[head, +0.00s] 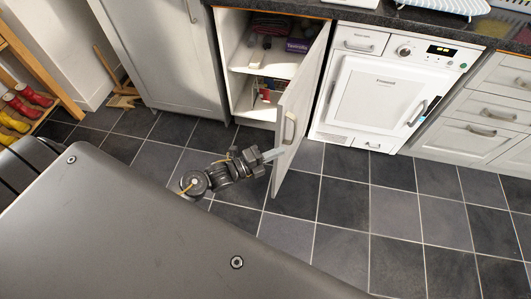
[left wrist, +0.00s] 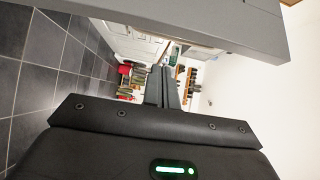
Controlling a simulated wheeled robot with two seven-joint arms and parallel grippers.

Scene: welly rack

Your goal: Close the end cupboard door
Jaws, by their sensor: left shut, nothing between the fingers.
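The end cupboard door (head: 304,98) stands open in the head view, swung out toward me from its right side, next to the white dryer. Its bar handle (head: 290,128) is on the outer face, near the free edge. The open cupboard (head: 238,88) shows its shelves to the left of the door. My left gripper (head: 273,155) is shut and empty, low in front of the cupboard. Its fingertips are close to the door's free edge, on the left side; I cannot tell whether they touch. My right gripper is not in view.
The white dryer (head: 375,95) stands right of the door, with drawers (head: 487,115) beyond it. A closed cupboard (head: 168,60) is on the left. Boots (head: 33,95) sit on a wooden rack at far left. The tiled floor (head: 345,200) is clear ahead.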

